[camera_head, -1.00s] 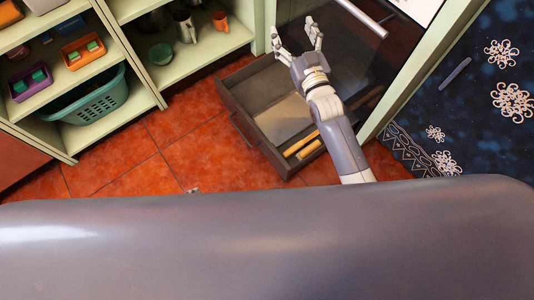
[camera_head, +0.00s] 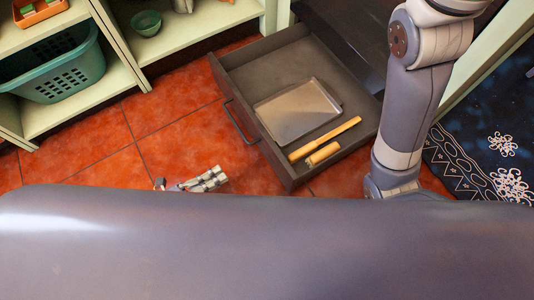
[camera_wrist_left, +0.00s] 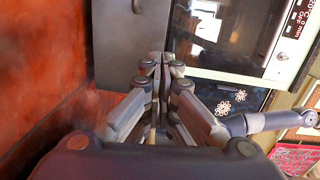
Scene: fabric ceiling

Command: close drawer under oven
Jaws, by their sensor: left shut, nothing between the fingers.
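The dark grey drawer (camera_head: 235,85) is open above the floor in the head view, with its handle (camera_head: 240,122) on the front. In it lie a metal tray (camera_head: 298,110) and two wooden-coloured utensils (camera_head: 325,140). My left gripper (camera_head: 222,177) is shut and empty, low in front of the drawer and apart from it. In the left wrist view its fingers (camera_wrist_left: 160,62) are together before a grey panel (camera_wrist_left: 125,40), probably the drawer front. The oven (camera_wrist_left: 240,40) is behind at upper right. My right arm crosses the right of the head view; its gripper is out of frame.
Green shelves (camera_head: 190,28) stand at the left, with a teal basket (camera_head: 62,70) and a green bowl (camera_head: 146,22). Clear orange tiled floor (camera_head: 180,130) lies before the drawer. A blue patterned rug (camera_head: 490,130) lies at the right.

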